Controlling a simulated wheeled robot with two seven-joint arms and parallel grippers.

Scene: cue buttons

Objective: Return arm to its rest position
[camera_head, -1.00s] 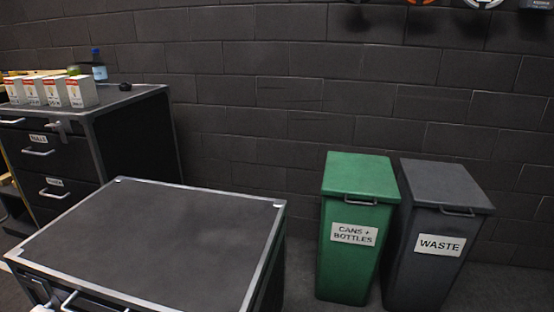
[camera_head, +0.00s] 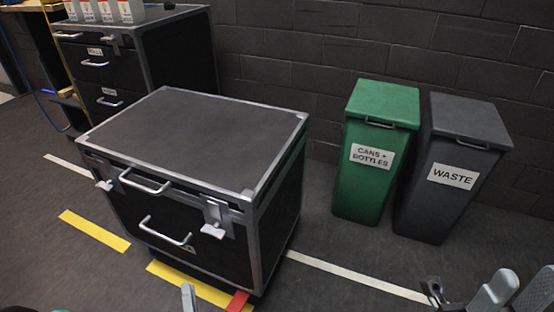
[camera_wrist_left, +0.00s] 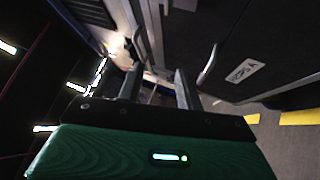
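My left gripper (camera_wrist_left: 157,80) shows in the left wrist view with its two fingers apart and nothing held between them. Beyond the fingers are dark drawer fronts with metal handles, tilted in that view. In the head view only a thin grey part of my left gripper (camera_head: 188,296) shows at the bottom edge. At the lower right of the head view, grey parts of my right arm and gripper (camera_head: 470,293) show, cut off by the frame. Whether that gripper is open or shut is not clear.
A low black drawer cabinet (camera_head: 205,130) with protruding handles stands just ahead. Behind it is a second cabinet (camera_head: 165,45) with white boxes on top. A green bin (camera_head: 375,190) and a grey waste bin (camera_head: 435,210) stand right. Open floor (camera_head: 330,290) lies in front.

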